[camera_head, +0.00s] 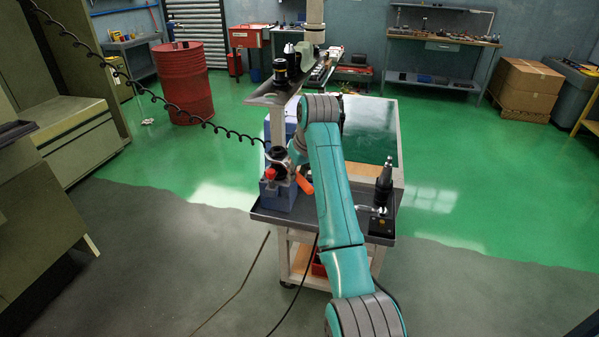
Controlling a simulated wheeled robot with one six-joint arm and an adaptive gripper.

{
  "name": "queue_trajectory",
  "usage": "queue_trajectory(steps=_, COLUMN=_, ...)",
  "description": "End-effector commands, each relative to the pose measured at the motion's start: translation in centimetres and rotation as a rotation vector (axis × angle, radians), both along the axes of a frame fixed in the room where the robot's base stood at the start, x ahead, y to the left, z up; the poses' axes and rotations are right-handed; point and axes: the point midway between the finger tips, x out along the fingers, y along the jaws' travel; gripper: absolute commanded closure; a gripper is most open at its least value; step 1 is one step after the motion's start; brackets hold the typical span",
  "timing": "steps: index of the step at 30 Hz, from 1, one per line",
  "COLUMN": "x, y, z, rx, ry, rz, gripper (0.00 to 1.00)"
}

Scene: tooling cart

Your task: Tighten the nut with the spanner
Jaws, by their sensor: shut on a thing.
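A blue fixture (275,197) stands at the left front of the cart, with a dark round holder (279,152) upright above it. A silver curved piece, which looks like the spanner (281,162), lies against the holder's side. The nut is too small to tell apart from the holder. My arm reaches over the cart, and its links hide most of my gripper (298,149), just right of the holder. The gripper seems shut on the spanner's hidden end. I cannot tell how well the spanner is seated on the nut.
A red knob (270,174) and an orange handle (304,182) sit by the fixture. A post carries a grey shelf (262,99) above it. A black tool holder (383,186) stands on the cart's right front. A coiled cord (190,118) hangs across the left. The dark green top (371,135) is clear.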

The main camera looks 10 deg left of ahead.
Motion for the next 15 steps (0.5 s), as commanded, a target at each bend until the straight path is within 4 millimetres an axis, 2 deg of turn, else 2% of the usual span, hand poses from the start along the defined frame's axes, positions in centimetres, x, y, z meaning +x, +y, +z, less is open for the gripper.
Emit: queue_trajectory(steps=15, x=-0.46, y=0.66, z=0.09, rx=0.001, ry=-0.001, rz=-0.052, gripper=1.0)
